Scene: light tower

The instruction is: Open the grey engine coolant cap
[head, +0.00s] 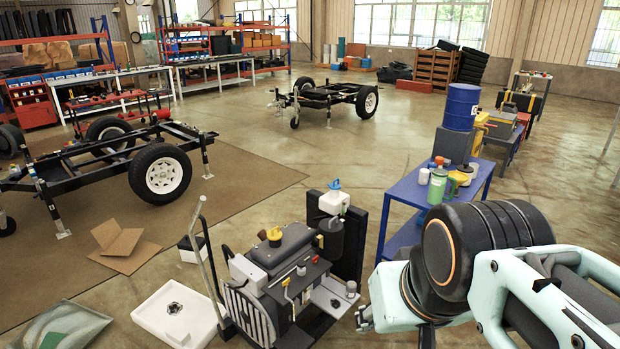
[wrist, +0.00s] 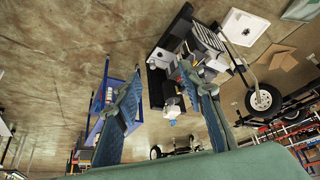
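The engine unit (head: 290,262) stands on the floor at the lower middle of the head view. A small grey round cap (head: 351,287) sits on its right side; a smaller light cap (head: 301,270) is on its top. I cannot tell for certain which is the coolant cap. My gripper (wrist: 160,75) is open and empty in the wrist view, its two fingers wide apart. The engine (wrist: 180,60) shows upside down beyond them, partly behind the right finger. In the head view the gripper is to the right of the engine, apart from it, mostly hidden by my arm.
A white tank with a blue cap (head: 334,186) and a yellow cap (head: 274,234) stand on the engine unit. A handle bar (head: 208,260) rises at its left. A white tray (head: 180,312) lies left. A blue cart (head: 405,190) with bottles stands right.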

